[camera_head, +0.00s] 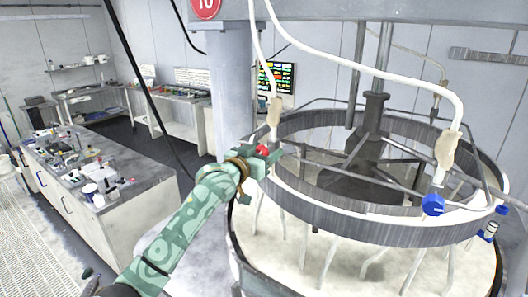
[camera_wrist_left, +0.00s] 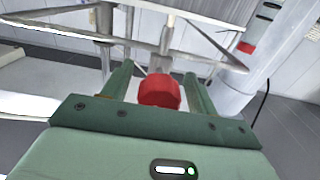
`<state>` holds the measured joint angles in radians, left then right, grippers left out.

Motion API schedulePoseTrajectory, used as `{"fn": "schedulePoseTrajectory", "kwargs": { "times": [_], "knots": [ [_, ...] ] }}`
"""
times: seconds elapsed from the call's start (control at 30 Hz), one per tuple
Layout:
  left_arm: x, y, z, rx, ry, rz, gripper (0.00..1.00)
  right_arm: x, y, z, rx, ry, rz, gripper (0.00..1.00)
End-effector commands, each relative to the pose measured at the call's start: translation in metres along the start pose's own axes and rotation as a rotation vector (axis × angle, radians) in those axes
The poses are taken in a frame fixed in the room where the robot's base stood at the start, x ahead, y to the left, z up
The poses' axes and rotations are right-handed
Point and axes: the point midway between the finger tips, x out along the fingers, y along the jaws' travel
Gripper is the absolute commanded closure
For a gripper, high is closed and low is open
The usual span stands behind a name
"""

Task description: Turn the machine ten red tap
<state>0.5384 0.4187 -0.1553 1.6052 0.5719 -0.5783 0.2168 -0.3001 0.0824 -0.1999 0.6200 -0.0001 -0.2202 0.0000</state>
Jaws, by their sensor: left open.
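The red tap (camera_head: 262,150) is at the left side of the round polishing machine (camera_head: 350,228), beside the post with the red number sign (camera_head: 205,6). My left gripper (camera_head: 270,157) is at the tap, its arm reaching in from the lower left. In the left wrist view the red tap (camera_wrist_left: 160,92) lies between the two green fingers of my left gripper (camera_wrist_left: 157,72). The jaws are open, with a gap showing on each side of the tap. The tap's far side is hidden. My right gripper is in neither view.
Blue taps (camera_head: 433,205) hang at the machine's right front. White hoses (camera_head: 420,82) and metal rods cross above the ring. The grey post (camera_head: 228,88) stands close behind my left gripper. A cluttered workbench (camera_head: 140,182) is at the left, with floor between.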

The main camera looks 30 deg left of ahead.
Motion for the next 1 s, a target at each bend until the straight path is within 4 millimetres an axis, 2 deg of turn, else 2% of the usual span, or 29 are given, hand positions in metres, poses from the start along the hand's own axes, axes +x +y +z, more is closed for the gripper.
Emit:
{"fn": "schedulePoseTrajectory", "kwargs": {
  "times": [0.1, 0.2, 0.27, 0.43, 0.67, 0.77, 1.0],
  "knots": [
    [0.0, 0.0, 0.0, 0.0, 0.0, 0.0, 0.44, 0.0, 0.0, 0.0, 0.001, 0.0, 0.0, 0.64],
    [0.0, 0.0, 0.0, 0.0, 0.0, 0.0, 0.72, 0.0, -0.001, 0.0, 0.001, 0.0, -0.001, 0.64],
    [0.0, 0.0, 0.0, -0.001, -0.001, 0.0, 0.86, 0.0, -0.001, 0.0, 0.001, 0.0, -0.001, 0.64],
    [-0.001, 0.0, -0.002, 0.039, -0.003, -0.001, 0.86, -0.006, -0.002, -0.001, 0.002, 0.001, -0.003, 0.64],
    [-0.001, -0.001, -0.004, 0.38, -0.005, 0.0, 0.86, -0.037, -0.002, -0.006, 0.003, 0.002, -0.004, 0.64],
    [-0.001, -0.001, -0.002, 0.458, -0.003, 0.0, 0.86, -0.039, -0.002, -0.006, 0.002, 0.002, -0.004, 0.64],
    [0.0, -0.001, 0.0, 0.463, -0.001, 0.0, 0.86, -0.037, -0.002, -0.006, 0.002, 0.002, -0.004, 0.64]
  ]
}}
